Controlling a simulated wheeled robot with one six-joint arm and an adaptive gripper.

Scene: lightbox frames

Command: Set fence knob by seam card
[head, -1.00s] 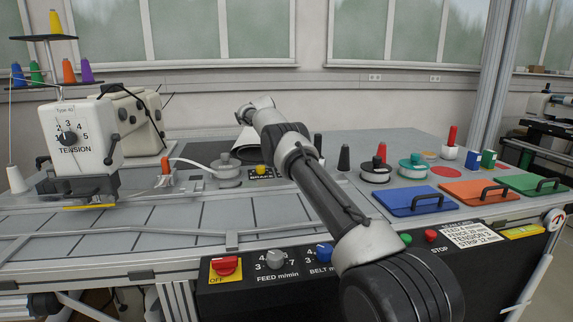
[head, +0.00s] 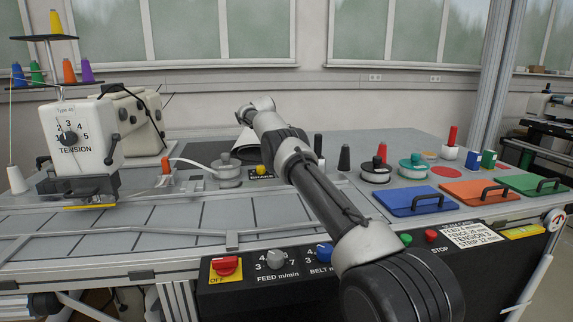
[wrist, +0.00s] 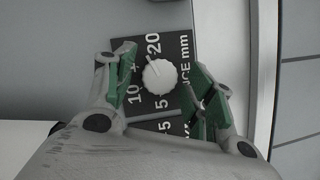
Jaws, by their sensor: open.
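The fence knob (wrist: 159,76) is a round, pale, ridged knob on a black plate (wrist: 125,55) marked "mm" with 5, 10 and 20. My gripper (wrist: 163,90) is open in the wrist view, with a green-padded finger on each side of the knob. A clear gap shows at both sides. The knob's pointer seems to face the upper left, between 10 and 20, but is too small to read surely. The white seam card (head: 470,236) is on the front panel in the head view; its lines are small and hard to read. My arm hides the gripper and knob there.
The front panel has a red switch (head: 226,267), a feed knob (head: 277,258) and a blue belt knob (head: 324,252). A sewing machine (head: 92,138) stands at left. Blue (head: 414,200), orange (head: 479,192) and green (head: 533,185) handled lids lie at right.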

